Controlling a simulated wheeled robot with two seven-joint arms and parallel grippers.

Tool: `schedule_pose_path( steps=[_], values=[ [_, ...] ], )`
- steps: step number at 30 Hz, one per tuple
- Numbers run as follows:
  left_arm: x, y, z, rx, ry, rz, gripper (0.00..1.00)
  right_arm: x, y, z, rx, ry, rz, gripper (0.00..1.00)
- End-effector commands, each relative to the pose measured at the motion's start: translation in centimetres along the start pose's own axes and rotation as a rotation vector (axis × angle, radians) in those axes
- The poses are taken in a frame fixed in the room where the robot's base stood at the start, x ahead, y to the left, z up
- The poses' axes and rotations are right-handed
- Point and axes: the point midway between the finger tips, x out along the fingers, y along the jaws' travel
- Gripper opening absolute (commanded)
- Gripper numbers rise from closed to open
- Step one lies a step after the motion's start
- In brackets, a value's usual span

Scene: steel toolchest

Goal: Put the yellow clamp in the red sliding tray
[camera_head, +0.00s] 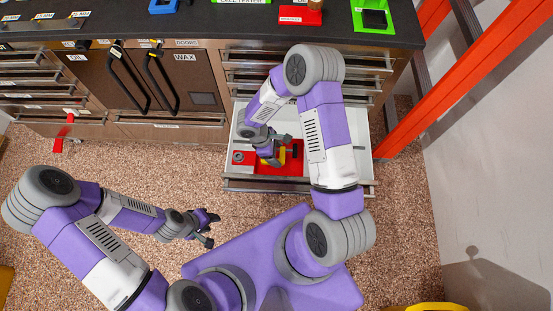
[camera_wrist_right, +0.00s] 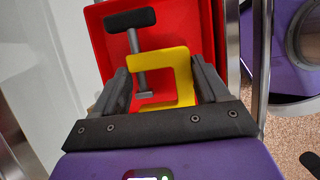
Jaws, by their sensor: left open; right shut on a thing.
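The yellow clamp (camera_wrist_right: 180,62), with a black handle, is between the fingers of my right gripper (camera_wrist_right: 163,80), which is shut on it. The red sliding tray (camera_wrist_right: 100,42) is behind the clamp in the right wrist view. In the head view the red tray (camera_head: 292,170) sits inside an open drawer, and the right gripper (camera_head: 279,148) is over it with a bit of yellow clamp (camera_head: 282,156) showing. I cannot tell whether the clamp touches the tray floor. My left gripper (camera_head: 211,229) is open and empty, above the floor, left of the drawer.
The open drawer (camera_head: 345,172) juts out from the steel toolchest, with pale bare room right of the tray. A red upright frame (camera_head: 425,105) stands to the right. The dark worktop (camera_head: 215,22) holds several items.

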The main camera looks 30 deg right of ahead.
Motion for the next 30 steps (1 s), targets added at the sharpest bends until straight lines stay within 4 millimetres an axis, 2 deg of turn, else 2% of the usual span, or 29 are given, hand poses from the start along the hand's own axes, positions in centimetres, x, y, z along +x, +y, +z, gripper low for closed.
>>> schedule_pose_path(
  steps=[5,12,23,24,28,30],
  values=[
    [0.5,-0.2,0.0,0.000,0.000,0.000,0.43,1.2,0.1,-0.6,0.003,0.001,0.001,0.26],
    [1.7,-0.7,-0.1,0.000,0.000,0.000,0.43,4.1,0.1,-1.7,0.003,0.001,0.000,0.26],
    [1.9,-0.7,-0.1,0.000,0.000,0.000,0.43,4.3,0.1,-1.9,0.003,0.001,0.002,0.26],
    [1.9,-0.7,-0.1,0.000,0.000,0.000,0.43,4.4,0.1,-1.9,0.003,0.001,0.001,0.77],
    [1.9,-0.7,-0.1,0.000,0.000,0.000,0.43,4.3,0.1,-1.8,0.003,0.001,0.001,0.97],
    [1.9,-0.7,-0.1,0.000,0.000,0.000,0.43,4.3,0.1,-1.8,0.003,0.001,0.001,1.00]
  ],
)
